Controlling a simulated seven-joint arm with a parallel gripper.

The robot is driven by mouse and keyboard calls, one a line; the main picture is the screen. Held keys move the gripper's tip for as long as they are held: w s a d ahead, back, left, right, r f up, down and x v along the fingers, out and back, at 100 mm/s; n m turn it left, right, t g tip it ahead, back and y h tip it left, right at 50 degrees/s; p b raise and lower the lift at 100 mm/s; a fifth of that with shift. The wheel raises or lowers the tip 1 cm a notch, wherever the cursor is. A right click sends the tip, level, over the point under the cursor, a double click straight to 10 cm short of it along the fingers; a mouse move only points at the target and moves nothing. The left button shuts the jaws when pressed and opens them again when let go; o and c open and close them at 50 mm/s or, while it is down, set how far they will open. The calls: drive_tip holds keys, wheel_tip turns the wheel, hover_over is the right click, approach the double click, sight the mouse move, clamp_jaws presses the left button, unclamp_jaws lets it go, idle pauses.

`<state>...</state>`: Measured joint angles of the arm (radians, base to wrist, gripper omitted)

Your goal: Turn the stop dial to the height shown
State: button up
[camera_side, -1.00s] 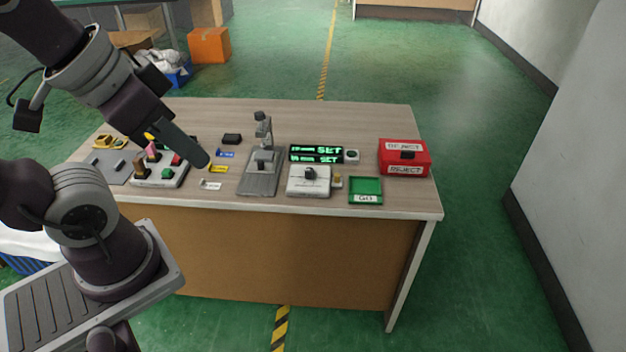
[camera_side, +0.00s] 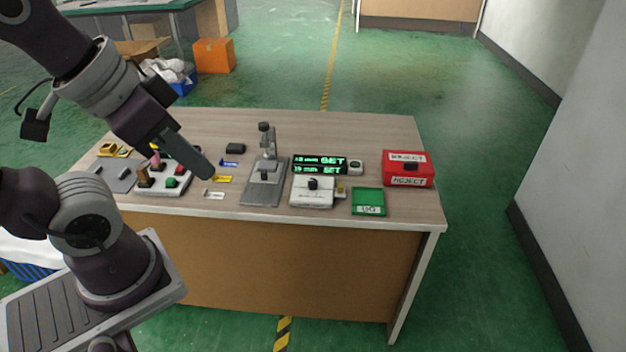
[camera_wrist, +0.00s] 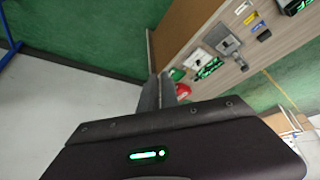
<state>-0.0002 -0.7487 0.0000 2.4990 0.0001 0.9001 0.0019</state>
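The likely stop dial is a black knob (camera_side: 313,184) on a white box (camera_side: 312,198) near the table's front edge; its setting is too small to read. Behind it stands a black display (camera_side: 320,164) with two green lines, each ending in "SET"; the numbers are not legible. A grey press-like stand (camera_side: 265,165) is just left of the box. My gripper (camera_side: 205,169) hangs over the left-middle of the table, well left of the dial and apart from everything. In the wrist view its fingers (camera_wrist: 158,90) lie side by side, looking shut and empty.
A green tray (camera_side: 368,209) and a red "REJECT" box (camera_side: 408,180) stand right of the dial. A panel with coloured levers (camera_side: 165,182) is at the left. Small blue and yellow labelled pieces (camera_side: 222,179) lie near the gripper. The table's back right is clear.

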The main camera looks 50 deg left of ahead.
drive_tip(key=o, duration=0.7)
drive_tip(key=shift+m+g, duration=0.4)
drive_tip(key=shift+m, duration=0.4)
drive_tip(key=w, duration=0.1)
drive_tip(key=w+r, duration=0.1)
drive_tip(key=w, duration=0.1)
drive_tip(key=w+a, duration=0.1)
drive_tip(key=shift+w+r, duration=0.25)
drive_tip(key=shift+w, duration=0.1)
drive_tip(key=w+a+m+g, duration=0.1)
drive_tip(key=w+a+m, duration=0.2)
drive_tip(key=w, duration=0.8)
drive_tip(key=shift+f+m+g+y, duration=0.3)
drive_tip(key=shift+f+m+y, duration=0.1)
drive_tip(key=shift+m, duration=0.1)
drive_tip(key=m+g, duration=0.3)
drive_tip(key=m, duration=0.5)
hover_over(313, 181)
drive_tip(key=d, duration=0.1)
wheel_tip(313, 181, down, 22)
drive_tip(key=shift+m+h, duration=0.4)
drive_tip(key=shift+m, duration=0.3)
drive_tip(key=f, duration=0.7)
drive_tip(key=a+f, duration=0.1)
drive_tip(key=f, duration=0.2)
drive_tip(key=shift+w+f, duration=0.1)
drive_tip(key=shift+f, duration=0.25)
clamp_jaws()
